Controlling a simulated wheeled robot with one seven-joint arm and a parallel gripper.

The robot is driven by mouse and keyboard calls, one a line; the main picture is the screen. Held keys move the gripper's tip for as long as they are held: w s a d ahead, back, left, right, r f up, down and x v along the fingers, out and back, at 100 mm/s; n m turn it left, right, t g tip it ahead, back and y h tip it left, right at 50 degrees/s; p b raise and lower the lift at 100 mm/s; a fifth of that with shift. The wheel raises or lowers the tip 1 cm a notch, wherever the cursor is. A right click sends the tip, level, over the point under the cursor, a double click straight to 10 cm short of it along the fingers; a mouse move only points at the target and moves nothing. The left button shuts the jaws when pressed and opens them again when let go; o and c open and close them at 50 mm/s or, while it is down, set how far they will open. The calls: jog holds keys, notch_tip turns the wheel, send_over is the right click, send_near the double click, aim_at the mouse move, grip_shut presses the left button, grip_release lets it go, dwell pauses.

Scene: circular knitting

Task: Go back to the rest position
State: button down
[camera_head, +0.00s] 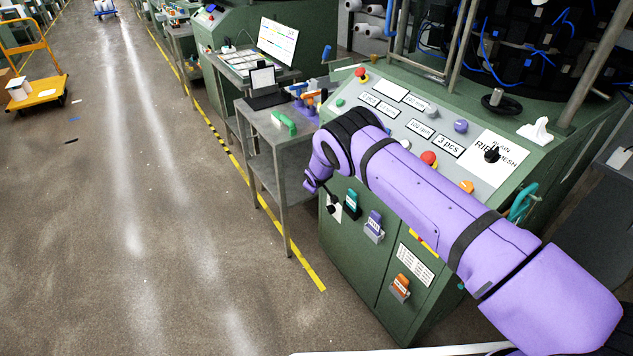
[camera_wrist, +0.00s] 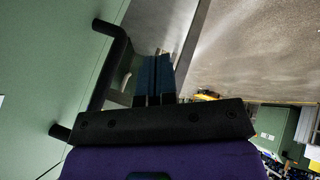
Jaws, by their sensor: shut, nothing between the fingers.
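My purple arm reaches from the lower right across the front of the green knitting machine (camera_head: 400,115) in the head view. Its wrist is bent down beside the machine's front left corner. My gripper (camera_head: 311,184) is small and partly hidden there. In the wrist view, the two dark blue fingers of my gripper (camera_wrist: 154,62) lie side by side, shut, with nothing visible between them. A black bar handle (camera_wrist: 102,78) on a green panel (camera_wrist: 45,60) stands just left of the fingers. I cannot tell whether they touch.
A grey metal side table (camera_head: 265,130) with a green-handled tool (camera_head: 284,123) and a tablet (camera_head: 262,80) stands left of the machine. Coloured holders, one orange (camera_head: 401,286), are on the machine's front. The floor (camera_head: 130,220) at left is open. A yellow cart (camera_head: 38,92) stands far left.

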jog(key=v, duration=0.6)
jog(key=shift+d+r, duration=0.25)
jog(key=s+d+r+m, duration=0.2)
jog(key=d+r, duration=0.2)
jog(key=r, duration=0.7)
jog(key=s+d+r+m, duration=0.1)
jog(key=d+r, duration=0.3)
jog(key=r, duration=0.7)
jog(key=s+d+r+m, duration=0.2)
jog(key=d+r, duration=0.3)
jog(key=r, duration=0.6)
jog(key=s+d+r+m+g, duration=0.1)
jog(key=s+d+r, duration=0.4)
jog(key=s+r, duration=0.45)
jog(key=s+d+r+m, duration=0.2)
jog(key=s+d+r, duration=0.3)
jog(key=s+r, duration=0.4)
jog(key=s+d+r+m, duration=0.1)
jog(key=s+d, duration=0.1)
jog(key=s, duration=1.4)
jog(key=s+d+r+m+g+h, duration=0.1)
jog(key=s+d+r, duration=0.1)
jog(key=s, duration=1.4)
jog(key=shift+s+d+r, duration=0.2)
jog(key=shift+s+d, duration=0.05)
jog(key=shift+d, duration=0.4)
